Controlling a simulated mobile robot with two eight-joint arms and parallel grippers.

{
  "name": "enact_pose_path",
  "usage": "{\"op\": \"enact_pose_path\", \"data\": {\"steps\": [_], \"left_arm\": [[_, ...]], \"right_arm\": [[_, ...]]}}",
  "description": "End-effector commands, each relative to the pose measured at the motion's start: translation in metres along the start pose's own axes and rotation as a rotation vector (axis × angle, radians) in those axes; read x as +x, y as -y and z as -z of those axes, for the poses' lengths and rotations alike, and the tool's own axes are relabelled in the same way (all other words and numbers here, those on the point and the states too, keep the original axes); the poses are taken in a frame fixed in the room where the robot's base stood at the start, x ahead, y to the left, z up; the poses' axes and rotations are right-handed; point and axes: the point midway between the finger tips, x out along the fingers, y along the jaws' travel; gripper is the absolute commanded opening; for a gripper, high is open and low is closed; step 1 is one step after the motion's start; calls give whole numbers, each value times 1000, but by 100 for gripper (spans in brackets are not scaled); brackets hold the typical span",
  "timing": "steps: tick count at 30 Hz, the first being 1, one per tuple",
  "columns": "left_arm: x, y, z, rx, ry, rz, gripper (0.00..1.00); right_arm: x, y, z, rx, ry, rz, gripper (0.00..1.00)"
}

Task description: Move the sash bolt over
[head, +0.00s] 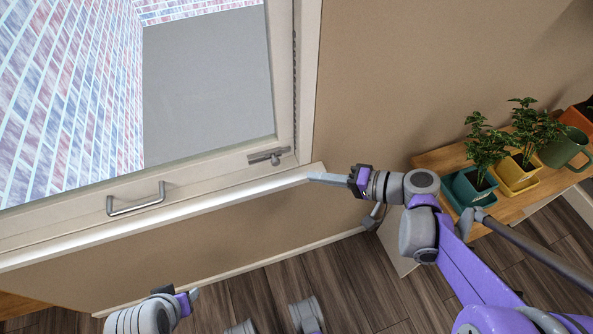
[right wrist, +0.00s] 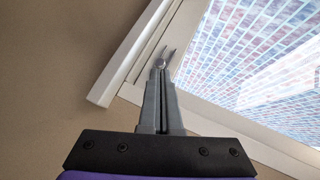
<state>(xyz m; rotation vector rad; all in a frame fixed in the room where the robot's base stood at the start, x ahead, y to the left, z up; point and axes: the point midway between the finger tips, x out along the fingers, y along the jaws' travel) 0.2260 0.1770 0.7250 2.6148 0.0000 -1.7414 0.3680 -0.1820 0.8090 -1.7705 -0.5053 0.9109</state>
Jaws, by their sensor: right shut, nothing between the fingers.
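The sash bolt (head: 268,156) is a small grey metal latch with a knob, mounted on the lower right corner of the pale window sash (head: 222,165). My right gripper (head: 312,177) is shut and empty, right of the bolt and apart from it in the head view, by the sill's right end. In the right wrist view its closed fingers (right wrist: 161,72) point at the frame corner; a small metal piece (right wrist: 164,54) just past the tips looks like the bolt, and contact cannot be told. My left gripper (head: 194,295) is low in the head view, away from the window; its jaw opening is unclear.
A metal pull handle (head: 136,198) sticks out from the sash's bottom rail. The white sill (head: 170,216) runs below it. At the right, a wooden shelf (head: 435,158) holds potted plants (head: 478,184) and a green mug (head: 566,148), close to my right arm.

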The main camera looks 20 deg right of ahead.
Motion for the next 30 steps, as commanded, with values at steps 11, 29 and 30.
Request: {"op": "enact_pose_path", "data": {"steps": [11, 29, 30], "left_arm": [[34, 0, -10, 0, 12, 0, 50], [45, 0, -13, 0, 15, 0, 50], [47, 0, -13, 0, 15, 0, 50]], "right_arm": [[-4, -19, 30, 13, -74, 157, 0], [40, -13, 32, 13, -66, 156, 0], [48, -12, 32, 13, -67, 156, 0]]}}
